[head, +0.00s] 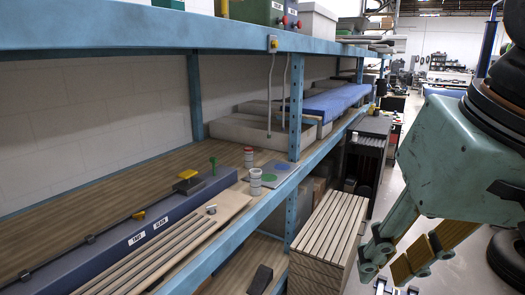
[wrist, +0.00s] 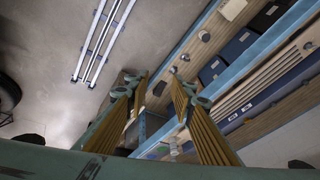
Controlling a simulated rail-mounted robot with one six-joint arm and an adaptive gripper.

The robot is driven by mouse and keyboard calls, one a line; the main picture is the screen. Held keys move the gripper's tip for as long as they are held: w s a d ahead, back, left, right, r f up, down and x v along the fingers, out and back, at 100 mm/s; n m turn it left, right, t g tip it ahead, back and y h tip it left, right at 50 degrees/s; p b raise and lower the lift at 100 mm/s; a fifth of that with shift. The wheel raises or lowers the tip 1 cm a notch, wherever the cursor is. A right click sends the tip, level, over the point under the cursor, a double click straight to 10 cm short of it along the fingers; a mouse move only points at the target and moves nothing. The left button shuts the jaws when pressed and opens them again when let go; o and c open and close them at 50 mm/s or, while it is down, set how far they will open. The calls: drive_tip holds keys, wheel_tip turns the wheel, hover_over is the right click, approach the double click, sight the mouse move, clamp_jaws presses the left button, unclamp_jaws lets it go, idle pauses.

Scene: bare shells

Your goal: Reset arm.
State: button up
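My gripper (head: 390,268) hangs at the lower right of the head view, in front of and to the right of the shelving. Its pale green body (head: 455,155) fills the right side, and its fingers point down toward the bottom edge. In the wrist view my gripper (wrist: 159,84) shows two fingers with yellow-brown ribbed pads, spread apart with a clear gap. Nothing is between them. My gripper holds nothing that I can see.
A blue shelving rack (head: 292,105) runs along the left. Its board carries two small jars (head: 255,181), a grey plate with coloured discs (head: 281,177) and a long blue box (head: 150,232). A slatted wooden crate (head: 335,222) stands below my gripper's left. A tyre (head: 509,257) is at right.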

drive_tip(key=s+d+f+h, duration=0.1)
drive_tip(key=s+d+f, duration=0.2)
drive_tip(key=s+f, duration=0.2)
drive_tip(key=shift+s+d+n+b, duration=0.15)
drive_tip(key=shift+d+n+b, duration=0.2)
drive_tip(key=shift+n+b, duration=0.05)
drive_tip(key=shift+r, duration=0.1)
idle(0.8)
